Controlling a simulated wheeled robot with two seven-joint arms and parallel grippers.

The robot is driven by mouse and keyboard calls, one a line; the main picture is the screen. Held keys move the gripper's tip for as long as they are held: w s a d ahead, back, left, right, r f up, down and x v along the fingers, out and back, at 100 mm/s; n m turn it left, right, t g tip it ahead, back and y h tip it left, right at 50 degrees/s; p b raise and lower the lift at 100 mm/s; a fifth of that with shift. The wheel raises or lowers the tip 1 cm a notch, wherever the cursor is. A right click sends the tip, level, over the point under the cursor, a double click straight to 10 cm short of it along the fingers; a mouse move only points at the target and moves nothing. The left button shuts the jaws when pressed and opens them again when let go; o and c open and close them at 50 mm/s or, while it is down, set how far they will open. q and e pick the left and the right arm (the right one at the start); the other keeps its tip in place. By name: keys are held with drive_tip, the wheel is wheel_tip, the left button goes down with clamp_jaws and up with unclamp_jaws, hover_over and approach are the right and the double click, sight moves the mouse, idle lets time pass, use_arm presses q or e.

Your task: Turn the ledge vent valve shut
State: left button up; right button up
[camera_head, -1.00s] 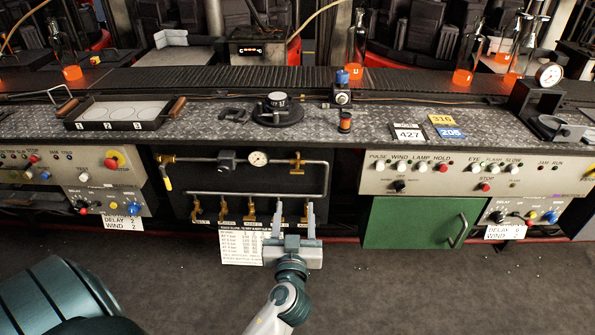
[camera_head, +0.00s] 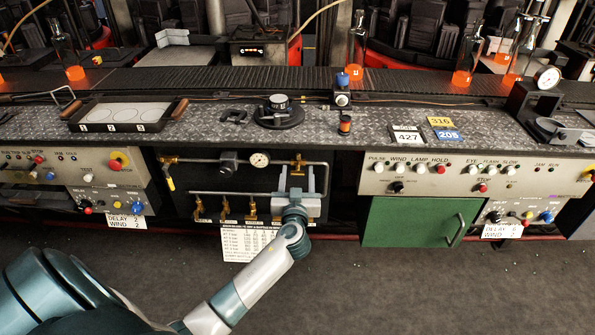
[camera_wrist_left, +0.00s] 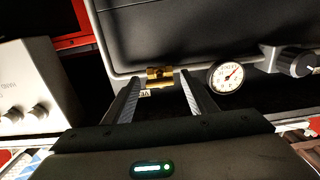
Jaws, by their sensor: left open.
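A brass valve (camera_head: 298,162) sits at the right end of the upper pipe, under the ledge. It also shows in the left wrist view (camera_wrist_left: 160,74), with a small tag below it whose visible letters read "VE". My left gripper (camera_head: 297,174) is open, its two fingers pointing at this valve. In the left wrist view the gripper (camera_wrist_left: 160,88) has the valve between and just beyond its fingertips; I cannot tell whether they touch it. The valve's handle position is hard to make out. My right gripper is not in view.
A pressure gauge (camera_head: 260,160) is left of the valve, and several brass valves line the lower pipe, partly hidden by my arm. A control panel (camera_head: 440,172) and a green cabinet (camera_head: 420,222) stand to the right. The floor in front is clear.

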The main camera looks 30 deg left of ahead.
use_arm(q)
drive_tip(key=shift+w+a, duration=0.25)
drive_tip(key=shift+w, duration=0.1)
drive_tip(key=c, duration=1.1)
